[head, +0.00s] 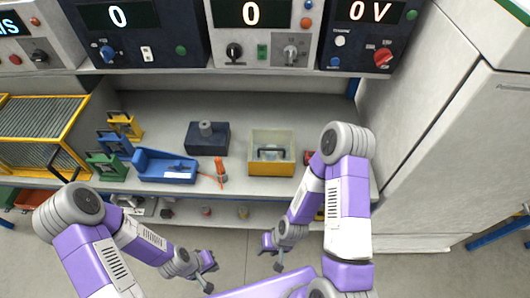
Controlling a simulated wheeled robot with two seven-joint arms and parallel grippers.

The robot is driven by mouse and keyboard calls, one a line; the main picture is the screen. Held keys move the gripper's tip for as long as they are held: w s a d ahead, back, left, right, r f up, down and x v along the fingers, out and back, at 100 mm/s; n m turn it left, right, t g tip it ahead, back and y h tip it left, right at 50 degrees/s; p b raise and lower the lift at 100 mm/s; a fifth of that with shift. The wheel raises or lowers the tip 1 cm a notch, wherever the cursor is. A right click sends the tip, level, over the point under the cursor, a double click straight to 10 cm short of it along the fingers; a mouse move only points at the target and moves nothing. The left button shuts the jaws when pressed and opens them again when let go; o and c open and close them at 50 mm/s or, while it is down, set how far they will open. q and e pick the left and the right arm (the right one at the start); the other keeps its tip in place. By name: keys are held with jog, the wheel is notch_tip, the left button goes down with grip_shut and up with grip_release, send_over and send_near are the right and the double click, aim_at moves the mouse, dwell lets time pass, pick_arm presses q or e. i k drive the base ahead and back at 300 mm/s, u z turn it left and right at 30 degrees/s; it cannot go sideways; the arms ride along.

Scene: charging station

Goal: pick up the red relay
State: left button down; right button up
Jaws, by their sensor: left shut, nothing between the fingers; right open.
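No part is clearly recognisable as the red relay. A small red piece (308,157) shows on the worktop right of the yellow-fronted bin, partly hidden by my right arm; I cannot tell whether it is the relay. Another small reddish item (206,211) sits on the lower shelf. My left gripper (207,274) is shut and empty, over the floor in front of the bench. My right gripper (272,253) is open and empty, also in front of the bench, below the yellow-fronted bin and apart from everything.
The worktop (250,112) holds a blue tray (150,167), an orange-handled tool (219,170), a dark block with a grey knob (207,138) and the yellow-fronted bin (271,168). A yellow rack (40,130) stands left. Instrument panels line the back; a grey cabinet (455,130) stands right.

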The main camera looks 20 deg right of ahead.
aim_at(308, 155)
jog(key=u, duration=1.7)
jog(key=k, duration=0.9)
jog(key=z, duration=1.75)
